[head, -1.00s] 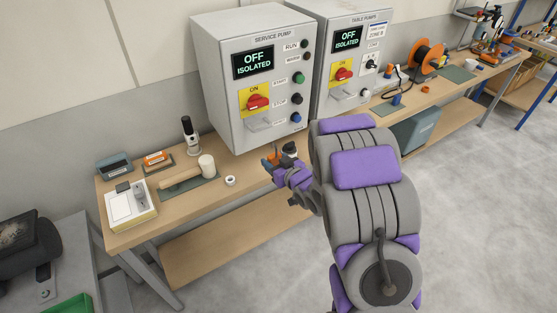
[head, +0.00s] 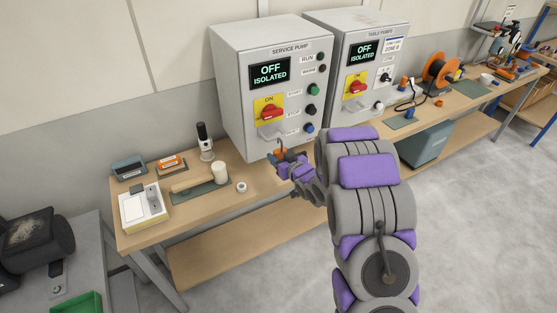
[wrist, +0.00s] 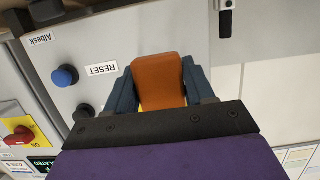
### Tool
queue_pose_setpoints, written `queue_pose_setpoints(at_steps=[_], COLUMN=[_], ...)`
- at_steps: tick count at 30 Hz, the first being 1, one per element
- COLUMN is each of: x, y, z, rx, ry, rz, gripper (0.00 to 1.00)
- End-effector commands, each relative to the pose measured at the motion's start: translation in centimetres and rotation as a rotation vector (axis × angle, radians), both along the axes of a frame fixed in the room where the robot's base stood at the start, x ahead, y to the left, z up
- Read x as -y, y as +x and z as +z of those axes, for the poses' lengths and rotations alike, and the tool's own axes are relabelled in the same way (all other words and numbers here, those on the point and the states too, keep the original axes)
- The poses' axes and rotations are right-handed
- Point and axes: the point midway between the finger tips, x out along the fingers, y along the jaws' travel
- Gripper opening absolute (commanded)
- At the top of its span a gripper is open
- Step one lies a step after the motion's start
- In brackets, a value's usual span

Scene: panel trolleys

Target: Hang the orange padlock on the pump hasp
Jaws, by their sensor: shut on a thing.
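My gripper (head: 283,156) is just in front of the lower part of the service pump cabinet (head: 232,85). In the wrist view its two dark fingers (wrist: 158,88) are shut on the orange padlock (wrist: 159,78), one on each side. The padlock's shackle cannot be made out there; in the head view the padlock (head: 279,154) is a small orange patch at the fingertips. The pump hasp (head: 271,132) is a pale metal piece on the cabinet front, below the red switch (head: 271,113). The padlock appears below the hasp and apart from it.
The table pumps cabinet (head: 340,50) stands to the right. On the bench (head: 262,182) at left are a mallet (head: 200,185), a tape roll (head: 241,187), a dark-and-white upright tool (head: 205,140) and a white box (head: 143,207). A blue button (wrist: 65,76) is near the gripper in the wrist view.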

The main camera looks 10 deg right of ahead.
Motion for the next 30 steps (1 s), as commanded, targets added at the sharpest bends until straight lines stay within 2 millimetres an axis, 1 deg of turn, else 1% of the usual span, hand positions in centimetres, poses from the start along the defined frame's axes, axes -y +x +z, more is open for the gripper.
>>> queue_pose_setpoints(at_steps=[3,13,16,19,24,27,30], x=[0.2,-0.9,-0.6,0.2,1.0,1.1,0.6], y=[0.4,1.2,1.5,1.7,1.8,1.8,1.8], z=[0.0,0.2,0.3,0.3,0.3,0.3,0.2], rx=[0.000,0.001,0.002,0.004,0.002,0.002,0.002], ry=[0.003,-0.014,-0.013,-0.008,0.000,0.000,-0.004], rz=[-0.003,-0.001,-0.001,-0.002,-0.002,-0.003,-0.001], gripper=[0.24,0.24,0.24,0.24,0.24,0.24,0.24])
